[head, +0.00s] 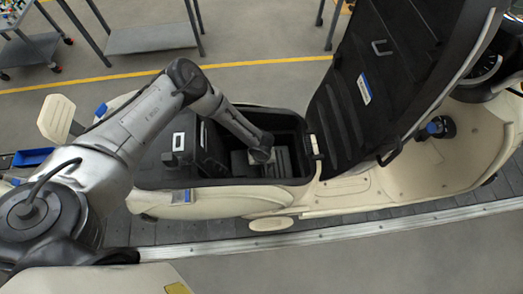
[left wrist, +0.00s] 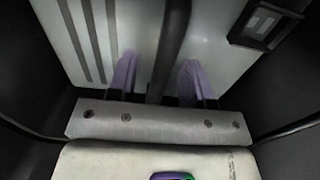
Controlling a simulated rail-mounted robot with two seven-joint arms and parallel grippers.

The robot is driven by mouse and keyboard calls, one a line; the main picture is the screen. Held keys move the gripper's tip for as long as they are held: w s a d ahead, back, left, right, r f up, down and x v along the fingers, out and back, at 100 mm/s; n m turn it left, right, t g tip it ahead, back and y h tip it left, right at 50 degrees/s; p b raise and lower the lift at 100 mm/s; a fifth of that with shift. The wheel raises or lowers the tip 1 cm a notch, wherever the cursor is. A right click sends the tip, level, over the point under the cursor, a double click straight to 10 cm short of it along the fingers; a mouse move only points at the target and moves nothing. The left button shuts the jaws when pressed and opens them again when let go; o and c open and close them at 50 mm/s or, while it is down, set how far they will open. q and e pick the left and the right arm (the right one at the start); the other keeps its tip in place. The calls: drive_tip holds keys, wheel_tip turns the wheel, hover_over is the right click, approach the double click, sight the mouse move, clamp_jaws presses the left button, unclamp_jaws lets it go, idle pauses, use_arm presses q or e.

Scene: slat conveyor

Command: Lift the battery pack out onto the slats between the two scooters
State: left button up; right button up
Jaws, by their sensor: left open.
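A cream scooter (head: 225,203) stands on the dark slats (head: 165,232) with its black seat lid (head: 375,85) raised. The battery pack (head: 282,162), grey with dark stripes, sits inside the open black seat compartment. Its pale face also shows in the left wrist view (left wrist: 215,25), with a dark handle bar (left wrist: 174,35) running across it. My left gripper (left wrist: 158,78) is open, its two purple fingers on either side of the bar with gaps visible. In the head view its hand is down in the compartment and its fingertips are hidden. My right gripper is not in view.
A black box-like part (head: 200,145) with a label fills the compartment's left side. The compartment's front wall (head: 305,150) is close on the right. A metal rail (head: 350,217) edges the slats. A blue tray (head: 32,157) lies at left. A second scooter cannot be clearly made out.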

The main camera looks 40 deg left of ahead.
use_arm(q)
drive_tip(key=shift+f, duration=0.3)
idle(0.6)
clamp_jaws()
drive_tip(key=shift+r, duration=0.1)
idle(0.6)
